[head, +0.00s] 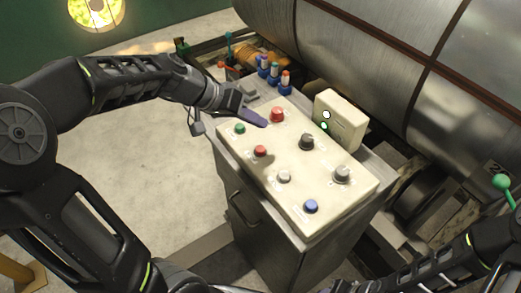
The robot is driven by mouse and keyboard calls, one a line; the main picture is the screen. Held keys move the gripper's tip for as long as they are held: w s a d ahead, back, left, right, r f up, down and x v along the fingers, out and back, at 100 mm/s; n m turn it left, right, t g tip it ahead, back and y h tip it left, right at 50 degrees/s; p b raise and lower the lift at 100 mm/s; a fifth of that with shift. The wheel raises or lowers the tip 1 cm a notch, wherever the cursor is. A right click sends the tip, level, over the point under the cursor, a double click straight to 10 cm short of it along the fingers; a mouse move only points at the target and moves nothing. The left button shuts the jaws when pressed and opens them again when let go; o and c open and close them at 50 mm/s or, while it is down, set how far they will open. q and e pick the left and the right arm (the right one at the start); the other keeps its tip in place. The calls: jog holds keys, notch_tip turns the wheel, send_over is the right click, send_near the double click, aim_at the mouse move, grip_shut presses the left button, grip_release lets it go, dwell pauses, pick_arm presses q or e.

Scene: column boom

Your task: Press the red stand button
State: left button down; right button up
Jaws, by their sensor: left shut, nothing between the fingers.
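A cream control panel (328,208) lies on top of a grey metal cabinet. It carries a larger red button (277,114) near its far edge and a smaller red button (260,151) nearer its left side. The labels are too small to read, so I cannot tell which is the stand button. My left gripper (262,122) is shut and empty, reaching in from the left. Its tip is over the panel, between the green button (239,129) and the larger red one, close to the latter; contact cannot be told. My right gripper is out of view; only its arm shows.
The panel also has a black knob (306,141), a grey knob (341,174), a white button (283,177) and a blue button (311,206). A cream box (340,118) with lit green lamps stands at its back right. Small blue-based valves (274,74) stand behind.

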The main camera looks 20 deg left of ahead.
pick_arm(q)
jog(key=b, duration=0.4)
send_over(256, 149)
notch_tip(256, 149, down, 5)
jog(key=shift+f, duration=0.15)
jog(key=shift+f+b, duration=0.4)
jog(key=shift+f, duration=0.15)
dwell(1.3)
jog(key=shift+f+b, duration=0.4)
jog(key=shift+b, duration=0.3)
jog(key=shift+f+b, duration=0.5)
jog(key=shift+b, duration=0.2)
dwell(0.5)
jog(key=shift+r, duration=0.1)
jog(key=shift+r+p, duration=0.6)
jog(key=shift+r, duration=0.25)
